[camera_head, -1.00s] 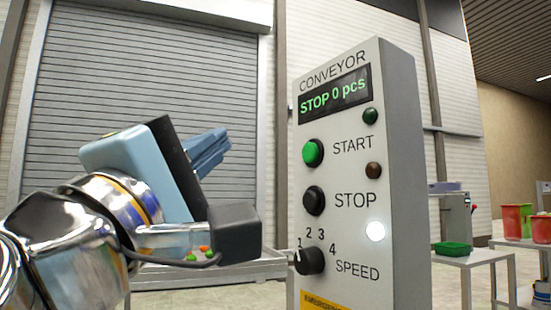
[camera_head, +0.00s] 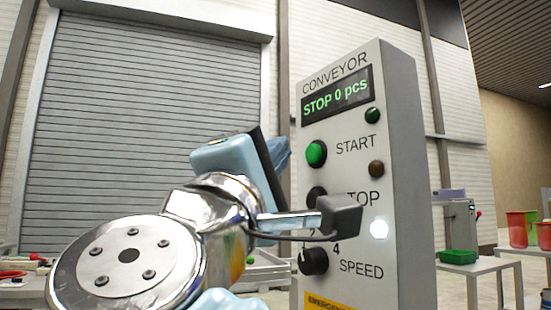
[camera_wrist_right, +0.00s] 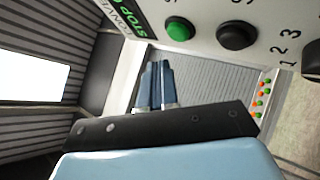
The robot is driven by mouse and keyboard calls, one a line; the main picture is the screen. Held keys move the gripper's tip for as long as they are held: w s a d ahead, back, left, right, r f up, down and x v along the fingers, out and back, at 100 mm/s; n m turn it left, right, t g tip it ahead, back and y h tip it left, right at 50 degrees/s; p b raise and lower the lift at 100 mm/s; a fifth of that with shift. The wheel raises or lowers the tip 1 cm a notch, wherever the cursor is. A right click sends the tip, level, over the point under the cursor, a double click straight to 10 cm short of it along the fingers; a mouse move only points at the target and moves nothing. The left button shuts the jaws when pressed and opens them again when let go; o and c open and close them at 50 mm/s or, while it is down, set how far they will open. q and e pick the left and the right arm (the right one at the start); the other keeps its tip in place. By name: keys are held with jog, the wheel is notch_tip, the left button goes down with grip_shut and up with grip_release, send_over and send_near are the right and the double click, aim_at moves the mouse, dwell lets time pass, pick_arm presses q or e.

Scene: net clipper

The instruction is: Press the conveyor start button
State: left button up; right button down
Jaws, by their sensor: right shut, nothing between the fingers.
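The grey conveyor panel (camera_head: 410,200) stands upright at the right of centre in the head view. Its green start button (camera_head: 316,154) is uncovered, and the display (camera_head: 336,95) reads "STOP 0 pcs". The black stop button (camera_head: 316,196) is partly hidden by my wrist. My right gripper (camera_head: 284,156) is beside the panel's left edge, apart from the start button. In the right wrist view its blue fingers (camera_wrist_right: 155,68) are together and empty, and the green start button (camera_wrist_right: 179,29) lies up and right of their tips. My left gripper is out of view.
A speed knob (camera_head: 314,261) is low on the panel. A grey roller shutter (camera_head: 150,110) fills the back left.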

aim_at(313, 154)
jog(key=shift+w+d, duration=0.35)
jog(key=shift+d, duration=0.35)
jog(key=shift+w+d, duration=0.1)
dwell(1.5)
jog(key=shift+w+d+b, duration=0.15)
jog(key=shift+d+b, duration=0.05)
jog(key=shift+b, duration=0.2)
